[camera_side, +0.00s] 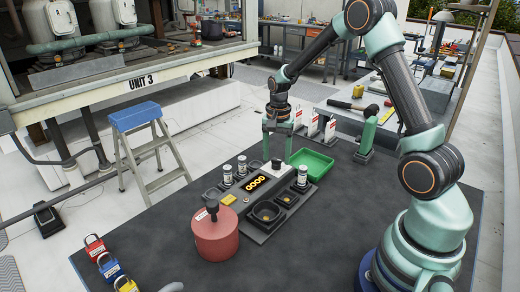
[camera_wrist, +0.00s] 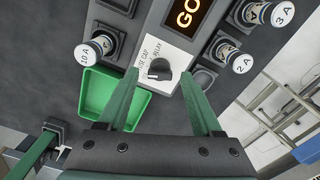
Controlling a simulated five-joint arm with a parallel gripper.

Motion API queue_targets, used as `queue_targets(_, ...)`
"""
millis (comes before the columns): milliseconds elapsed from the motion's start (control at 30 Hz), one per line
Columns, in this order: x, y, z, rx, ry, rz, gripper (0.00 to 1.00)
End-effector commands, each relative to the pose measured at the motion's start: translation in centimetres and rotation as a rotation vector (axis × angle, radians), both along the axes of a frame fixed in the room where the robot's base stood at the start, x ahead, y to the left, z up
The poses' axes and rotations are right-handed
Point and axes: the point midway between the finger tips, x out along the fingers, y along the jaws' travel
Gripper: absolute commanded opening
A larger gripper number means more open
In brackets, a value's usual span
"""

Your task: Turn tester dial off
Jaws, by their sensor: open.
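The tester (camera_side: 262,222) is a dark panel on the table with a lit amber display (camera_side: 256,184) reading "GOOD". Its dial (camera_wrist: 157,70) is a black knob with a pale pointer mark on a white labelled plate (camera_wrist: 170,47); the pointer aims left in the wrist view. In the side view the dial (camera_side: 276,163) is at the panel's far end, just below the fingers. My gripper (camera_wrist: 158,73) is open and points down, its green fingertips on either side of the knob. My gripper also shows in the side view (camera_side: 278,153). I cannot tell whether a finger touches the knob.
Labelled fuses, 10 A (camera_wrist: 89,51), 2 A (camera_wrist: 238,62) and 3 A (camera_wrist: 281,14), stand close around the dial. A green tray (camera_side: 321,163) lies beside the tester. A red canister (camera_side: 216,238) and padlocks (camera_side: 110,266) are nearer the camera.

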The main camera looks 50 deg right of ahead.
Motion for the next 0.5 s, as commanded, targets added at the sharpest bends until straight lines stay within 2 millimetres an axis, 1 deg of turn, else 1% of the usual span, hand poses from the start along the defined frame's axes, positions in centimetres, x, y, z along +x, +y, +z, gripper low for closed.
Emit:
queue_targets(33, -0.1, 0.0, -0.6, 0.001, 0.003, 0.0, 0.67)
queue_targets(167, 0.0, 0.0, -1.4, 0.001, 0.001, 0.0, 0.67)
queue_targets(467, 0.0, 0.0, -1.6, 0.0, 0.0, 0.0, 0.67)
queue_targets(500, 0.0, 0.0, -1.6, 0.0, 0.0, 0.0, 0.59)
